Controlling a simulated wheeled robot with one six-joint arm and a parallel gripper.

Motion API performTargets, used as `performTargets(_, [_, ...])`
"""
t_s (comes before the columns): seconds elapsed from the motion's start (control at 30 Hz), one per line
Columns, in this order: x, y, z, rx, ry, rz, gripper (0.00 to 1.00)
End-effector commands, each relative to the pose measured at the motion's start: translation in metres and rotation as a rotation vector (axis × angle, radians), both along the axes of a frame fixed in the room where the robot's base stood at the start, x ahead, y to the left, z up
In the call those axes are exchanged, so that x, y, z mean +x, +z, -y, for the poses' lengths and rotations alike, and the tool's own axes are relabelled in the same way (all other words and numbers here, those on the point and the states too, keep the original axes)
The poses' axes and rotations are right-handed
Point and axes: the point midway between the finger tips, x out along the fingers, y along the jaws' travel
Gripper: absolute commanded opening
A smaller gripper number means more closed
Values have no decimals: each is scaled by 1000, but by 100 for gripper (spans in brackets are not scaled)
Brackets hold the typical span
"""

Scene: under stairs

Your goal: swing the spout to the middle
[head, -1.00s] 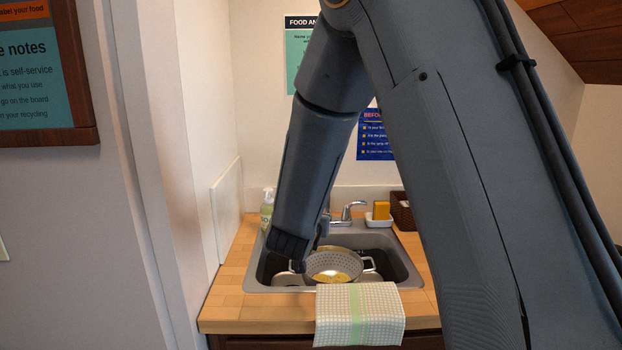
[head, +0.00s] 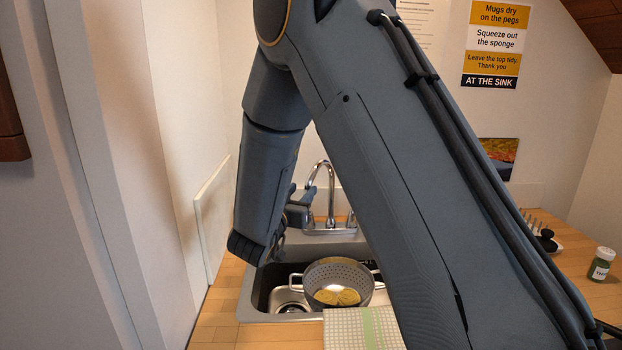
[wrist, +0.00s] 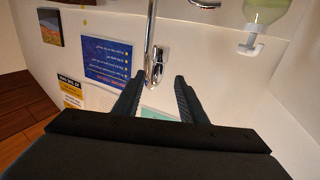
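The chrome faucet (head: 331,200) stands at the back of the sink, and its arched spout (head: 321,166) curves over toward the left side of the basin. The spout also shows in the wrist view (wrist: 151,40), hanging with its end just ahead of the fingertips. My gripper (head: 298,206) is beside the spout's outlet in the head view, partly hidden by my arm. In the wrist view my gripper (wrist: 158,82) is open, with one finger on each side of the spout's line. I see no clear contact. The grey sink (head: 252,291) is partly covered by my arm.
A perforated colander (head: 352,271) with yellow contents sits in the sink below the spout. A checked towel (head: 345,331) hangs at the front. A soap bottle (wrist: 266,14) is near the spout in the wrist view. A white panel (head: 211,222) borders the left side.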

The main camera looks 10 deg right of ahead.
Motion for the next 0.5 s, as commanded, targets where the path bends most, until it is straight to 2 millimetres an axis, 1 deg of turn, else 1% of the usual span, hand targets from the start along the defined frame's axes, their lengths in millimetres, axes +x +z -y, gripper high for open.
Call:
performTargets(0.17, [14, 1, 19, 0, -15, 0, 38])
performTargets(0.3, [32, 1, 36, -1, -22, -1, 38])
performTargets(0.5, [54, 1, 51, 0, -21, 0, 38])
